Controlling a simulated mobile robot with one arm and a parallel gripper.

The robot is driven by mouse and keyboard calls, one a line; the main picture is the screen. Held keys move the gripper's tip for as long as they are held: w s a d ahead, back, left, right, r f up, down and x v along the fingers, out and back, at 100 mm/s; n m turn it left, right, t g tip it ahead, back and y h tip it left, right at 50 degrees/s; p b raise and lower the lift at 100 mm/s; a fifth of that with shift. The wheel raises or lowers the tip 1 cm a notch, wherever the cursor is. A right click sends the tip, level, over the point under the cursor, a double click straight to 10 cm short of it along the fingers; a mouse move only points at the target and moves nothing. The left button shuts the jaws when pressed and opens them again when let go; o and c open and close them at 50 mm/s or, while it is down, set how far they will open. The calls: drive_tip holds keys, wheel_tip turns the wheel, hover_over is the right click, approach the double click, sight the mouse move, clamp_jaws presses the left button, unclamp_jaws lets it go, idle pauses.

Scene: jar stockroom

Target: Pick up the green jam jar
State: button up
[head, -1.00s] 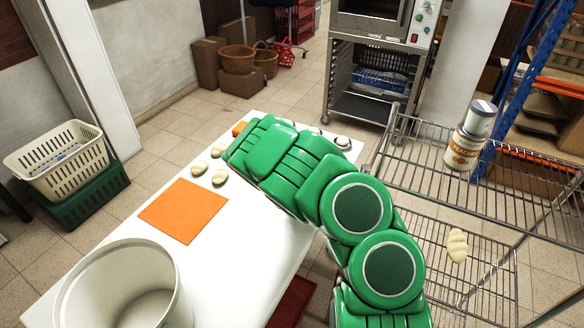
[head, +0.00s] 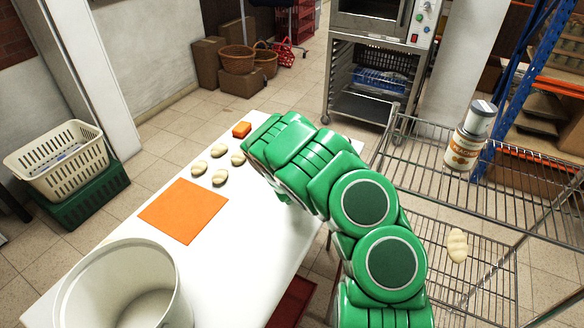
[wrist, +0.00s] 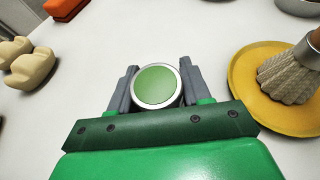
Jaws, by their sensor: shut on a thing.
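The green jam jar (wrist: 156,84) shows in the wrist view from above, as a round green lid with a silver rim. It stands between the two grey fingers of my gripper (wrist: 154,90), which are shut on it from the left and right. The jar's body is hidden below the lid, and I cannot tell whether its base touches the table. In the head view my green arm hides both the jar and the gripper.
The white table (head: 262,235) bears an orange block (head: 242,129), several pale dough pieces (head: 220,150), an orange mat (head: 183,210) and a big white pot (head: 125,290). Right of the jar are a yellow plate (wrist: 240,88) with a brush (wrist: 292,78). A wire rack (head: 440,196) stands at right.

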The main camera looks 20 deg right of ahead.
drive_tip(key=shift+c, duration=1.1)
drive_tip(key=shift+r, duration=5)
